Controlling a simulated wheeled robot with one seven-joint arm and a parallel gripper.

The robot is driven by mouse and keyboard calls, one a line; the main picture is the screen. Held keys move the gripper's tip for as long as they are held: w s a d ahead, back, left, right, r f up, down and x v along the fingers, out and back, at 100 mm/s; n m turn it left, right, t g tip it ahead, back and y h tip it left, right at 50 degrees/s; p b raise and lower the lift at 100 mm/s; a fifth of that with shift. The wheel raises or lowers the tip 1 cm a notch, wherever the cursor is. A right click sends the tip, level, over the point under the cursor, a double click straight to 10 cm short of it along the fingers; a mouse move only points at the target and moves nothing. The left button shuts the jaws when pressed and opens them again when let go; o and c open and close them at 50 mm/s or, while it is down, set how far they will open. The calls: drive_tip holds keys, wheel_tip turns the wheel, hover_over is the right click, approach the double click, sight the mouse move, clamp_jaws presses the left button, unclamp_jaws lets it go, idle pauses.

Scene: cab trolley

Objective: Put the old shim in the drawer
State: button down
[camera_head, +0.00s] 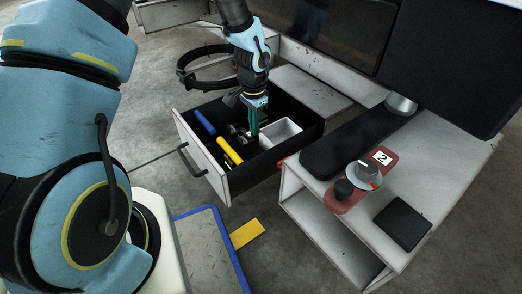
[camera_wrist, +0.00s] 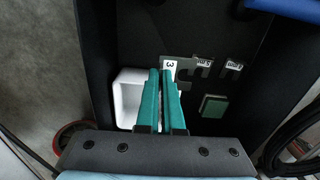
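The open drawer (camera_head: 213,175) has dark inner walls and a pale front with a dark handle. My gripper (camera_head: 254,133) points down into or just over it, with long green fingers. In the wrist view the fingers (camera_wrist: 161,72) are close together with a narrow gap. A grey slotted shim labelled 3 (camera_wrist: 184,76) shows face-on just past the right fingertip. Whether the fingers hold it or it lies on the drawer floor I cannot tell. Two further slotted shims, labelled 5 mm (camera_wrist: 202,69) and another mm size (camera_wrist: 229,71), lie beside it.
A white open box (camera_head: 280,131) stands in the drawer right of my gripper; blue (camera_head: 204,122) and yellow (camera_head: 229,150) handles lie to its left. A green block (camera_wrist: 214,106) lies in the drawer. The trolley right of the drawer carries a red base with a knob (camera_head: 362,174) and a black pad (camera_head: 402,223).

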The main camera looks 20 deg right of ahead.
sight(257, 151)
drive_tip(key=f+b, duration=0.1)
drive_tip(key=f, duration=0.2)
drive_tip(key=f+b, duration=0.2)
drive_tip(key=f, duration=0.2)
drive_tip(key=f+b, duration=0.2)
drive_tip(key=f, duration=0.1)
drive_tip(key=shift+s+d+f, duration=0.2)
drive_tip(key=shift+d+f, duration=0.05)
drive_tip(key=shift+d, duration=0.1)
drive_tip(key=shift+f, duration=0.2)
drive_tip(key=c, duration=1.1)
unclamp_jaws()
drive_tip(key=shift+o, duration=0.2)
drive_tip(key=shift+r, duration=0.1)
